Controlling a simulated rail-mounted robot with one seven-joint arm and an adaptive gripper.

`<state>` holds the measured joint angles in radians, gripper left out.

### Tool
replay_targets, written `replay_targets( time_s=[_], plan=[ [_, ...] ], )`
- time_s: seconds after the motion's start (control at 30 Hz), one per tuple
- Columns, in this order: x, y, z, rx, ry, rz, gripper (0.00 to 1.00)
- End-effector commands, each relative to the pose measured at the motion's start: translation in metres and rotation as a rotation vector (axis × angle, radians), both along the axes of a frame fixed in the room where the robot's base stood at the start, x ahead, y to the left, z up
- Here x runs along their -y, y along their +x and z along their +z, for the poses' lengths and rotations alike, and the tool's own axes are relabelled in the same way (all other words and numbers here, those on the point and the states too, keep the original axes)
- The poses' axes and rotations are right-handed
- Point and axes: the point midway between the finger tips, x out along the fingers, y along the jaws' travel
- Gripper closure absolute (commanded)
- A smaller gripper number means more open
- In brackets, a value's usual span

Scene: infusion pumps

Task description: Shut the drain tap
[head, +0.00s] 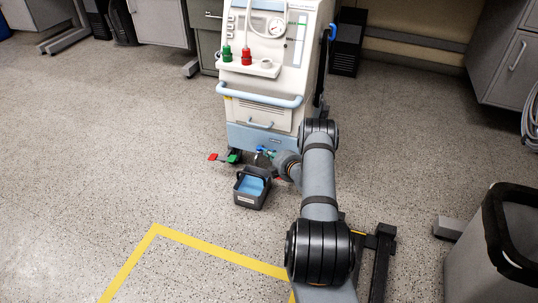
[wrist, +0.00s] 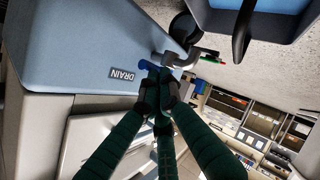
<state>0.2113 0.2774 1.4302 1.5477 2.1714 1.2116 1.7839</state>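The drain tap shows in the wrist view as a blue lever (wrist: 147,66) beside a grey metal spout (wrist: 184,59), near the label "DRAIN" (wrist: 122,75) on the machine's blue lower panel. In the head view the tap (head: 262,150) is small, low on the front of the white and blue machine (head: 262,105). My gripper (wrist: 160,80) has its dark fingers drawn together, tips right at the lever's end. Nothing shows between them. Whether they touch the lever is unclear. In the head view my arm's end partly hides the tap area.
A dark bin with blue inside (head: 252,187) stands on the floor below the tap; its edge shows in the wrist view (wrist: 262,22). Red and green pedals (head: 222,157) stick out at the machine's base. A grey waste bin (head: 490,245) stands right. Floor at left is clear.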

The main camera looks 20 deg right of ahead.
Motion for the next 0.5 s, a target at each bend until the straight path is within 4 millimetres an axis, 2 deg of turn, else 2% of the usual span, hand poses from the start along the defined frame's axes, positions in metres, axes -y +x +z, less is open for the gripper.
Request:
replay_targets(
  time_s=[0.07,0.5],
  plan=[
    [0.005,0.000,0.001,0.003,0.000,-0.015,1.00],
    [-0.012,-0.003,0.003,0.001,0.001,-0.009,1.00]
  ],
)
